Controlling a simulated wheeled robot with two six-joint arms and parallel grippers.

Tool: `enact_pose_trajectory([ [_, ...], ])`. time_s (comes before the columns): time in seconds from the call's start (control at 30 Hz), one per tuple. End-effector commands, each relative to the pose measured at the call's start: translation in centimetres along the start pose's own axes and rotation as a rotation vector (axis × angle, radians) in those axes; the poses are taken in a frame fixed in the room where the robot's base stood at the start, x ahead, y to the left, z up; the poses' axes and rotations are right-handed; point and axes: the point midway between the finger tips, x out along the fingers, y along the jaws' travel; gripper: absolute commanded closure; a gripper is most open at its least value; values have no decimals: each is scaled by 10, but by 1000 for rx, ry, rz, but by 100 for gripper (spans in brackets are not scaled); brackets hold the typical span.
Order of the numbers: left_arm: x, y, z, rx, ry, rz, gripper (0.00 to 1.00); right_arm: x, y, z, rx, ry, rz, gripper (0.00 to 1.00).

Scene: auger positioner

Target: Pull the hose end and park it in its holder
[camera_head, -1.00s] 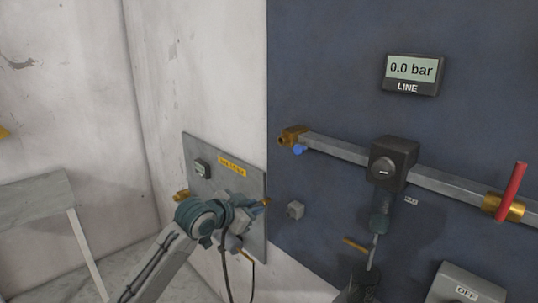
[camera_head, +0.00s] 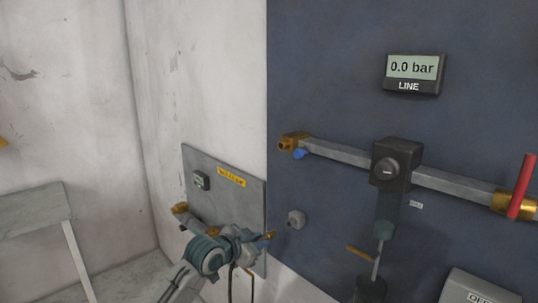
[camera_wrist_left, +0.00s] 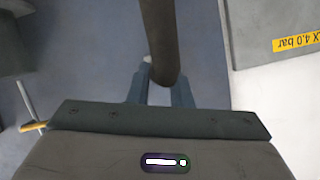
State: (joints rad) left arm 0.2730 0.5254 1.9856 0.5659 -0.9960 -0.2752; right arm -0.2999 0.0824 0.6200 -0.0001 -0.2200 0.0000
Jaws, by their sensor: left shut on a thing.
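My left gripper (camera_head: 262,238) is in front of the grey side plate, near the corner with the blue panel. In the left wrist view the dark hose (camera_wrist_left: 160,40) stands between the two fingertips (camera_wrist_left: 160,88). A thin black line (camera_head: 230,285) hangs below the gripper. A brass fitting (camera_head: 180,208) sits on a pipe stub at the side plate. I cannot tell which part is the holder. My right gripper is not in view.
The grey plate (camera_head: 220,205) carries a small gauge (camera_head: 201,180) and yellow label (camera_head: 231,176). A horizontal pipe (camera_head: 345,157) with a black block (camera_head: 395,163) and red lever (camera_head: 522,187) crosses the blue panel. A grey knob (camera_head: 296,219) sticks out close right of the gripper. The display (camera_head: 413,74) reads 0.0 bar.

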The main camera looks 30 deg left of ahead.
Motion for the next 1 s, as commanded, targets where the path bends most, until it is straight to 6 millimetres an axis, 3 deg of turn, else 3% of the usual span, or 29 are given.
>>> enact_pose_trajectory([
  [0.37,4,-1,-5,0,-5,1,100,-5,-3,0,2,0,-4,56],
  [1.0,42,0,-23,10,-65,16,100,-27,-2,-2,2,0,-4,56],
])
